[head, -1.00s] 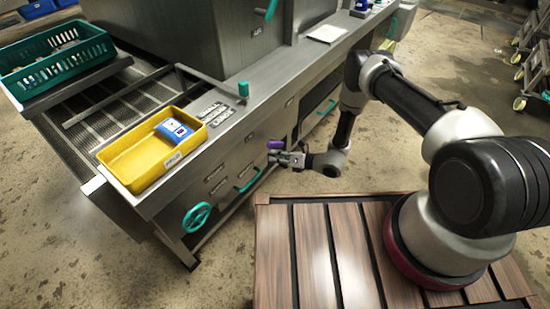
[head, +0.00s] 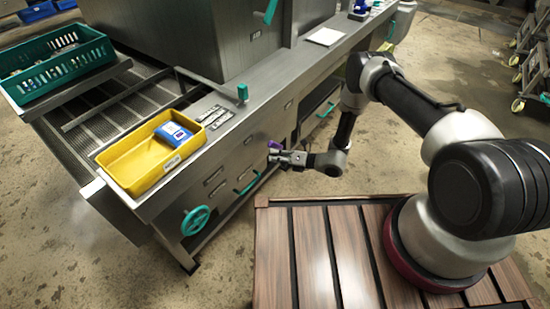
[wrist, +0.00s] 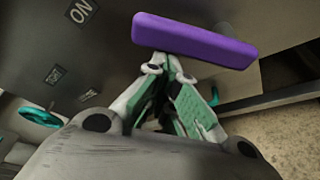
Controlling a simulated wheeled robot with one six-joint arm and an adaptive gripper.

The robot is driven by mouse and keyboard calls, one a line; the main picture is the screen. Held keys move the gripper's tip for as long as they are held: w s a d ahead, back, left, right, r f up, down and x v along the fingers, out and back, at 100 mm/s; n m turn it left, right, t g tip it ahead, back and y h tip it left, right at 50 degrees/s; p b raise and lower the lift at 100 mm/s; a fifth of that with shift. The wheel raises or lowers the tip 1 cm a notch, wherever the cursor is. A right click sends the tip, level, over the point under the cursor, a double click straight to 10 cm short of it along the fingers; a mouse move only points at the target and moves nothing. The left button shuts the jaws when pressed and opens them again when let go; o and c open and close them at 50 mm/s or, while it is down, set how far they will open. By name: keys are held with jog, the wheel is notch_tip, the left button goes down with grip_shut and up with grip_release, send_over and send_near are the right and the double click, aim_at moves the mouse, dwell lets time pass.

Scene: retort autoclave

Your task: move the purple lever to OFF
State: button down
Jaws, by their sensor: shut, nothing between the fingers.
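The purple lever (head: 274,145) is on the front face of the steel machine, partly hidden by my gripper (head: 273,157) in the head view. In the wrist view the purple lever (wrist: 195,40) is a long bar lying across the picture, slightly tilted, just beyond the tips of my gripper (wrist: 168,62). The fingers are shut and empty, with their tips close to the bar; I cannot tell whether they touch it. An ON label (wrist: 81,11) is on the panel to the left of the lever. Smaller labels below it are too small to read surely.
A teal handwheel (head: 196,220) and a teal handle (head: 248,181) are on the machine's front. A yellow tray (head: 133,180) with a blue-and-white pack (head: 172,134) sits on the ledge. A teal upright knob (head: 242,91) stands behind it. Floor left of my base is clear.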

aim_at(273, 147)
jog(key=r+m, duration=0.1)
jog(key=w+d+r+m+y, duration=0.1)
jog(key=m, duration=0.1)
jog(key=m+y, duration=0.1)
jog(key=shift+w+d+r+m, duration=0.15)
jog(key=shift+w+r+m, duration=0.15)
jog(key=shift+w+r, duration=0.1)
jog(key=w+d+r+m+y, duration=0.1)
jog(key=w+d+m, duration=0.3)
jog(key=w, duration=0.1)
jog(key=shift+w+d+m, duration=0.25)
jog(key=shift+w+m, duration=0.05)
jog(key=shift+w, duration=0.05)
jog(key=shift+r, duration=0.1)
jog(key=shift+w+d+r+t, duration=0.1)
jog(key=shift+w+t, duration=0.05)
jog(key=shift+t, duration=0.15)
dwell(0.5)
